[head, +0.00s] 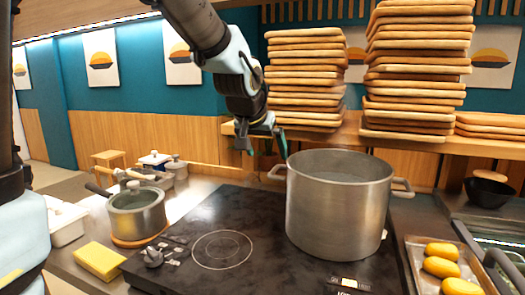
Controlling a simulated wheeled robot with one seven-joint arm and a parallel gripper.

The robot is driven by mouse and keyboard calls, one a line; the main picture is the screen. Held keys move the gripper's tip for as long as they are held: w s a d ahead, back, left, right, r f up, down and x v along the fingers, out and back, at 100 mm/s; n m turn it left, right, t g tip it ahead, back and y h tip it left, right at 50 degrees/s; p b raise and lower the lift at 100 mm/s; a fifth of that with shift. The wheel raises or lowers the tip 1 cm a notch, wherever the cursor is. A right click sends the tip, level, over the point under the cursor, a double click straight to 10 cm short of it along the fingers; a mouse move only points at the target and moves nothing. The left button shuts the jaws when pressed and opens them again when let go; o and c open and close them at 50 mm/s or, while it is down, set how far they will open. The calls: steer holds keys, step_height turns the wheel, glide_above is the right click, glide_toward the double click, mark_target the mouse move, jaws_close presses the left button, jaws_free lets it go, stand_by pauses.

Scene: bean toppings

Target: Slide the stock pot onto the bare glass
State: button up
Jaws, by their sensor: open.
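A large steel stock pot (335,215) stands upright on the right part of the black glass cooktop (255,268). It has a loop handle on each side; the left one (276,172) is nearest my gripper. A bare patch of glass with a thin white ring (222,250) lies to the left of the pot. My gripper (265,150) is open and empty, pointing down above and behind the pot's left handle. I cannot tell whether it touches the handle.
A tray (420,262) with yellow items (440,267) stands close on the right. Stacked boards (417,70) rise behind the pot.

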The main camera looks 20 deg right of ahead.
mark_target(273, 170)
steer(key=b+x, duration=0.2)
steer(key=x, duration=0.2)
steer(key=b+x, duration=0.2)
steer(key=x, duration=0.3)
steer(key=shift+s+f, duration=0.1)
steer(key=shift+s, duration=0.15)
steer(key=shift+b+x, duration=0.45)
steer(key=shift+x, duration=0.55)
steer(key=shift+d, duration=0.15)
steer(key=c, duration=0.6)
steer(key=shift+c, duration=0.6)
steer(key=shift+w, duration=0.1)
steer(key=shift+w, duration=0.1)
